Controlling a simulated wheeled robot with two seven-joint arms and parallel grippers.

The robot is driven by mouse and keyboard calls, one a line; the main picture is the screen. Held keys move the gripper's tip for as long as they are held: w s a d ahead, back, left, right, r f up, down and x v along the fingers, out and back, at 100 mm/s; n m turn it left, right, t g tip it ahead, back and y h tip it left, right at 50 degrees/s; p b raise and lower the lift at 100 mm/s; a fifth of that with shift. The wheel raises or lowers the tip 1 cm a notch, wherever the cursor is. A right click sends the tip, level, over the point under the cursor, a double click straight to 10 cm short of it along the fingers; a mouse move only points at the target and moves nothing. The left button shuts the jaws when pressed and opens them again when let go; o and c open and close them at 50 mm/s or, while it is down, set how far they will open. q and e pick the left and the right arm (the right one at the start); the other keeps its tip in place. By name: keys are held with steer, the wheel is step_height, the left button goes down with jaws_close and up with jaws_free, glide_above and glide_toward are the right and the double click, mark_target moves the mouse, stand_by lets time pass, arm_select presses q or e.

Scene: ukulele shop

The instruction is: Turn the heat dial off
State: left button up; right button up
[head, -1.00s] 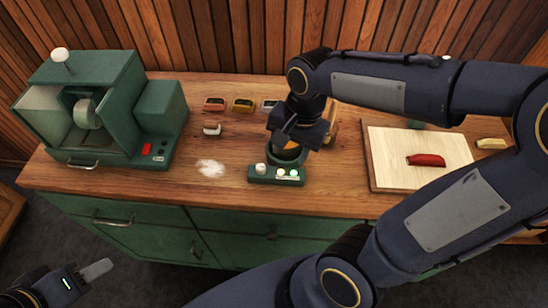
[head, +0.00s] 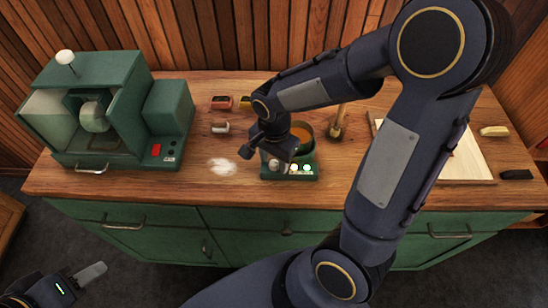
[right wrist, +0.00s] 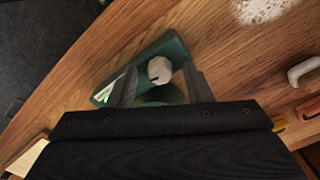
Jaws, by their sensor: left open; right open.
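The heat dial is a pale round knob (head: 274,166) at the left end of a small green heater base (head: 292,177) on the wooden bench. A pot with amber contents (head: 302,132) sits on the base behind the dial. My right gripper (head: 262,154) is open just above the dial. In the right wrist view the dial (right wrist: 159,70) shows between the two open fingers (right wrist: 158,82), with no clear contact. A green light (right wrist: 106,98) glows on the base. My left gripper (head: 90,274) is open and empty, low at the left, away from the bench.
A green machine (head: 110,115) fills the bench's left end. White powder (head: 222,166) lies left of the heater. Small coloured blocks (head: 222,102) and a pale clamp-like piece (head: 220,128) lie behind. A brush (head: 338,122) stands right of the pot; a cutting board (head: 468,165) is partly hidden by my arm.

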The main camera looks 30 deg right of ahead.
steer(key=c, duration=1)
steer(key=shift+n, duration=0.4)
steer(key=n+b, duration=0.1)
steer(key=n, duration=0.8)
steer(key=shift+b, duration=0.3)
steer(key=n, duration=0.5)
steer(key=shift+n, duration=2.6)
